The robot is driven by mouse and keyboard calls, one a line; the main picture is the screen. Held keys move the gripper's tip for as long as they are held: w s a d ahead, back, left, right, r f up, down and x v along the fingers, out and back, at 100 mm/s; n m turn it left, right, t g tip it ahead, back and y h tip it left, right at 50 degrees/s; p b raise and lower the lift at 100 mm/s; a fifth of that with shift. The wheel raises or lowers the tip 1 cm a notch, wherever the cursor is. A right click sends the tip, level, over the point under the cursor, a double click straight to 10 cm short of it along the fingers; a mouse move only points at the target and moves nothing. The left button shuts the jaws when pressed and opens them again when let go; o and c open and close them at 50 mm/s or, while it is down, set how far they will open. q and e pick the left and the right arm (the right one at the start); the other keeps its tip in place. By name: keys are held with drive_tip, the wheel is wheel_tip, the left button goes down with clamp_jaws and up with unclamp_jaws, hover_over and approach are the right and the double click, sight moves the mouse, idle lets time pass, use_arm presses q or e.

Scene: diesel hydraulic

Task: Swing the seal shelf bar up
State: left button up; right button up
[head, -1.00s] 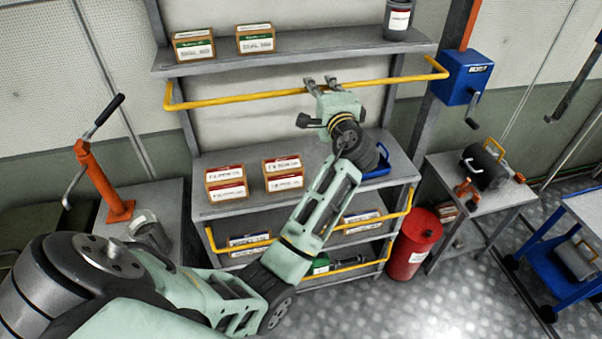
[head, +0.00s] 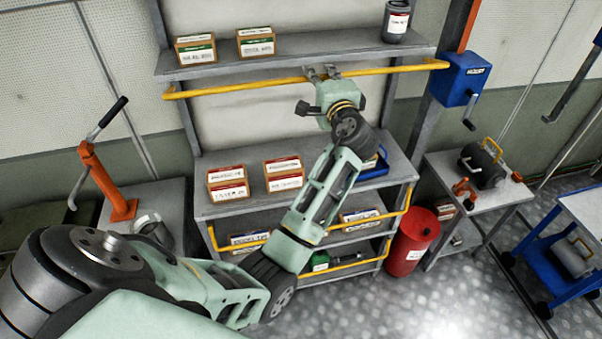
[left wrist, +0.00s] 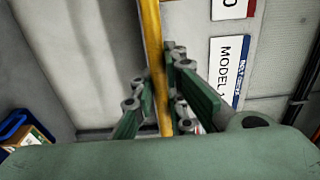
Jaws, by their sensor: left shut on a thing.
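The yellow seal shelf bar (head: 235,86) runs across the front of the shelf unit, just below the edge of the upper shelf (head: 290,57). My left gripper (head: 321,73) is shut on the bar near its middle. In the left wrist view the bar (left wrist: 153,50) passes between the fingers of my left gripper (left wrist: 160,90). My right gripper is not in view.
Boxes stand on the middle shelf (head: 240,208) and a blue tray (head: 374,171) sits at its right. A second yellow bar (head: 345,262) crosses lower down. A blue crank box (head: 465,78) is at the right post. A red canister (head: 411,243) stands beside the unit.

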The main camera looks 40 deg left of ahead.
use_arm(q)
drive_tip(key=shift+w+a+r, duration=0.1)
drive_tip(key=shift+a+r, duration=0.05)
drive_tip(key=shift+r, duration=0.45)
drive_tip(key=r, duration=0.1)
drive_tip(key=w+a+r, duration=0.1)
drive_tip(key=r, duration=0.1)
drive_tip(key=shift+w+a+r, duration=0.15)
drive_tip(key=shift+w+a, duration=0.05)
drive_tip(key=shift+a, duration=0.1)
drive_tip(key=shift+w+a+r, duration=0.85)
drive_tip(key=shift+a+r, duration=0.15)
drive_tip(key=shift+r, duration=0.1)
drive_tip(key=shift+w+a+r, duration=0.1)
drive_tip(key=shift+w+a, duration=0.1)
